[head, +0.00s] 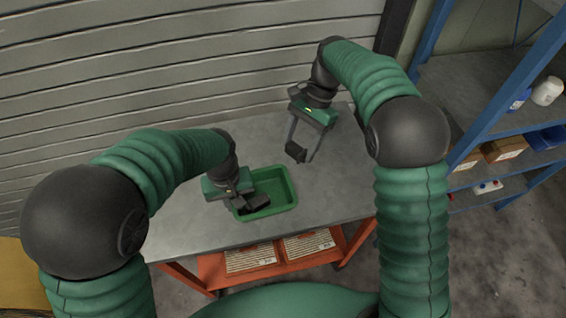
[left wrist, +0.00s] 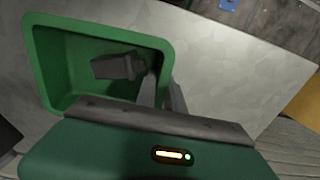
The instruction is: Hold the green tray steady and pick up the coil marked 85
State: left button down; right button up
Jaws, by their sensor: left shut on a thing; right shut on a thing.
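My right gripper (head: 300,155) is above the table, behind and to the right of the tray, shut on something. A small dark piece shows at its fingertips; I cannot tell how much of it is finger. No marking 85 is readable on anything.
The grey table (head: 325,198) is clear around the tray. A ribbed metal wall (head: 180,60) stands behind it. Striped-looking boxes (head: 250,258) lie on the orange shelf below. A blue rack (head: 500,100) with bottles and boxes stands at the right.

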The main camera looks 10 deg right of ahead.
pick_arm(q)
jog(key=c, duration=1.4)
grip_release()
jog(key=shift+o, duration=0.2)
jog(key=shift+d, duration=0.1)
notch_tip(320, 180, up, 12)
